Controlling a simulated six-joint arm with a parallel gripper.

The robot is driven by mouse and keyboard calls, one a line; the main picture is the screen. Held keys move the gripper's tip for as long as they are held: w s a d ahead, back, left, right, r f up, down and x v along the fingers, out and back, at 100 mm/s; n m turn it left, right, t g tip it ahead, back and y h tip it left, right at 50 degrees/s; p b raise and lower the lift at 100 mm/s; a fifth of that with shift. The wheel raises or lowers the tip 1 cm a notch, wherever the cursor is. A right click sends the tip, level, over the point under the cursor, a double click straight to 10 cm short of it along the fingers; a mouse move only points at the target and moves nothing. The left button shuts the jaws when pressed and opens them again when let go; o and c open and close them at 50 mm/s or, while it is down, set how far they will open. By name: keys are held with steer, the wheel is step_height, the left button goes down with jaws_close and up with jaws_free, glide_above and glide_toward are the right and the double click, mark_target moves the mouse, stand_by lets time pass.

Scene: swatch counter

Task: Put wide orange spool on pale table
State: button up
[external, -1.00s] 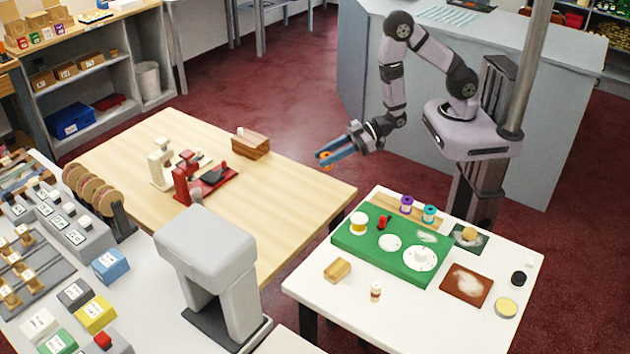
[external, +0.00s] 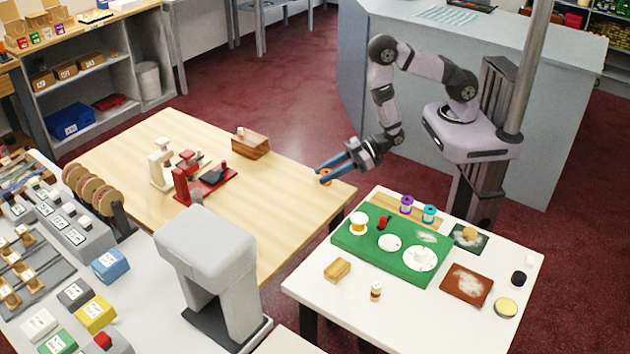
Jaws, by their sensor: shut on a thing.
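My gripper (external: 326,172) is shut on the orange spool (external: 326,178), between its blue fingers. The spool is near the right edge of the pale wooden table (external: 268,215). It looks at or just above the tabletop; I cannot tell whether it touches. The fingers hide part of the spool.
A wooden block (external: 250,145) sits at the table's far edge. A red device (external: 203,180) and a cream device (external: 161,165) stand toward its left. The white table (external: 325,295) at the right holds a green mat (external: 360,246) with spools. The pale table's middle is clear.

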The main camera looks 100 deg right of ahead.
steer(key=shift+f, duration=1.7)
steer(key=shift+f, duration=0.1)
steer(key=shift+f, duration=0.1)
steer(key=o, duration=1)
